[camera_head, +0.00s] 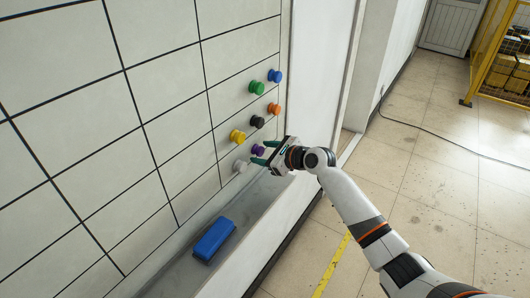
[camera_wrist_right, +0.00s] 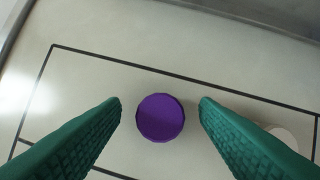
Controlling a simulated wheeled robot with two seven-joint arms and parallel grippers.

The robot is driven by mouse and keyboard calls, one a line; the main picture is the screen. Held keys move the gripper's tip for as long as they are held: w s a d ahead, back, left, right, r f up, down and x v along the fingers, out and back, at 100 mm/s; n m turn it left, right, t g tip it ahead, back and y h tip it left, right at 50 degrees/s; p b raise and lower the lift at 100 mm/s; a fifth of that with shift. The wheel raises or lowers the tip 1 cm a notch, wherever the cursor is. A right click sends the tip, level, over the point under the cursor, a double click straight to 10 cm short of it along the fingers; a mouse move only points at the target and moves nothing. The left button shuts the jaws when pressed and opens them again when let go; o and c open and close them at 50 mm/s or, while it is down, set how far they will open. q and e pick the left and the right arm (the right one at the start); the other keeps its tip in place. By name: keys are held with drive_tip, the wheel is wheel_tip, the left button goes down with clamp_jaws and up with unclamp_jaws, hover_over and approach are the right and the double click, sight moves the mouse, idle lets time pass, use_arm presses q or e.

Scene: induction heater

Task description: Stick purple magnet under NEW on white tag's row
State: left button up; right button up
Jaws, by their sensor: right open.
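The purple magnet (camera_head: 257,150) sits on the whiteboard at the right end of its lower rows. In the right wrist view the purple magnet (camera_wrist_right: 160,117) lies between the two green fingers, with a gap on each side. My right gripper (camera_head: 262,155) is open around it; it also shows in the right wrist view (camera_wrist_right: 160,108). The whiteboard (camera_head: 165,65) has a black-lined grid. No writing, NEW heading or white tag can be made out. My left gripper is not in view.
Several other magnets are near: white (camera_head: 240,166), yellow (camera_head: 237,136), black (camera_head: 257,122), orange (camera_head: 273,109), green (camera_head: 256,87) and blue (camera_head: 275,75). A blue eraser (camera_head: 214,240) lies on the ledge (camera_head: 262,195) below. A cable (camera_head: 455,143) crosses the floor.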

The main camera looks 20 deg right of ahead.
drive_tip(key=c, duration=1)
drive_tip(key=shift+s+d+r+p, duration=0.15)
drive_tip(key=shift+s+d+p, duration=0.65)
drive_tip(key=shift+s+p, duration=0.2)
drive_tip(key=s+d+p, duration=0.2)
drive_tip(key=s, duration=0.1)
drive_tip(key=shift+s+d, duration=0.3)
drive_tip(key=shift+d, duration=0.1)
